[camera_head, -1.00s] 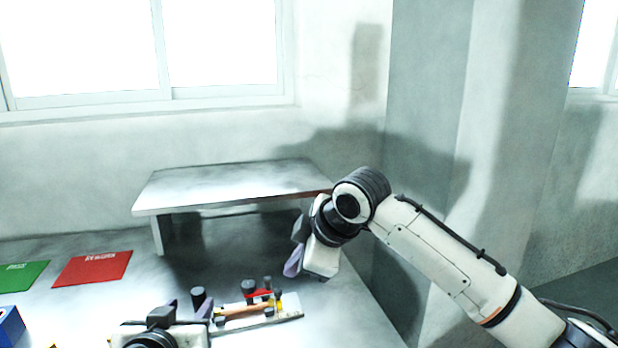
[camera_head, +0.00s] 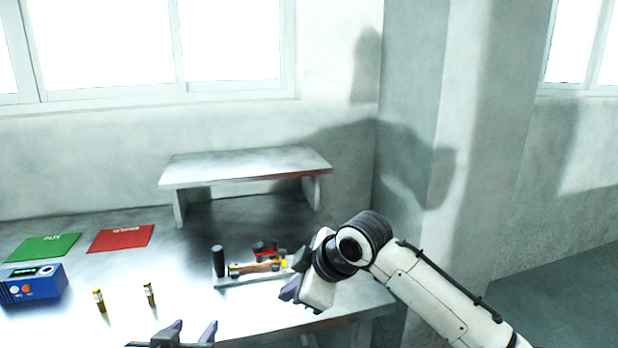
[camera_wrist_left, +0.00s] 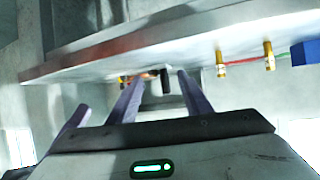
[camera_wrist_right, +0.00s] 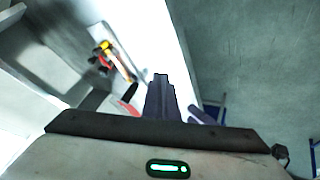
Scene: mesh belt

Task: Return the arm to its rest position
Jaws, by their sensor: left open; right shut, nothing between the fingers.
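My right gripper (camera_head: 288,290) hangs at the right end of the table, by the white board with the tool-like parts. In the right wrist view its fingers (camera_wrist_right: 160,85) are together with nothing between them. My left gripper (camera_head: 190,330) shows only at the bottom edge of the head view. In the left wrist view its fingers (camera_wrist_left: 150,95) are spread apart and empty, pointing toward the table edge.
The table holds a fixture board (camera_head: 235,281), two brass cylinders (camera_head: 100,301) and (camera_head: 150,294), a blue meter box (camera_head: 34,285), a green mat (camera_head: 42,248), a red mat (camera_head: 120,238) and a raised shelf (camera_head: 245,167). The table's front middle is clear.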

